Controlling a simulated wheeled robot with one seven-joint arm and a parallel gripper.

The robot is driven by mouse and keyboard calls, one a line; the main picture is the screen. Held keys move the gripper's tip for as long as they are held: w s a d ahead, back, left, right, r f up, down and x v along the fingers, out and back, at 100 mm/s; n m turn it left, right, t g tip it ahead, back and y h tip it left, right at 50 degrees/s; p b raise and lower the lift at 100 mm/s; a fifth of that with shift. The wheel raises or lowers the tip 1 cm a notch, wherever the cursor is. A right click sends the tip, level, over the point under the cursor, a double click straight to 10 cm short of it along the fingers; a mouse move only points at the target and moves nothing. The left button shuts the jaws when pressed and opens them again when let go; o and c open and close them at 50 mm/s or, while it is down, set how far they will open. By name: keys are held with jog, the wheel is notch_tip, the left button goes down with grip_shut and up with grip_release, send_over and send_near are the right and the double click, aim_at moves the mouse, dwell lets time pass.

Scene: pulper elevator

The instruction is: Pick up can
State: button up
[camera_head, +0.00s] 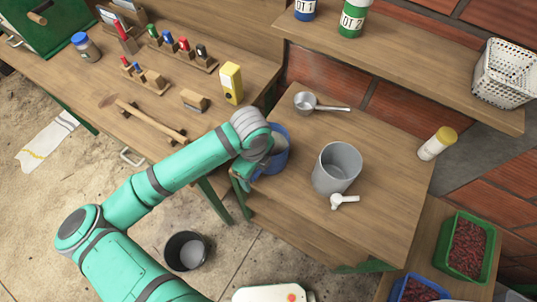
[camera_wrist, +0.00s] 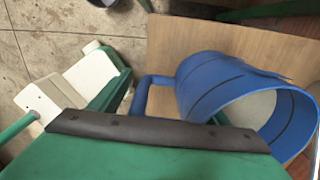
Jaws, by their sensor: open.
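A blue can (camera_wrist: 240,100) with a side handle (camera_wrist: 148,88) fills the right of the wrist view, its open mouth facing lower right. In the head view the blue can (camera_head: 281,155) stands at the left edge of the lower wooden table, partly covered by my wrist. My gripper (camera_wrist: 165,106) is open. One green finger shows left of the handle, and a bit of green shows by the can's near wall. The handle appears between them; whether anything touches is unclear. My gripper's fingers are hidden in the head view.
A workbench (camera_head: 150,85) with tools lies left. A dark bucket (camera_head: 186,251) is on the floor.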

grip_shut()
dwell(0.4)
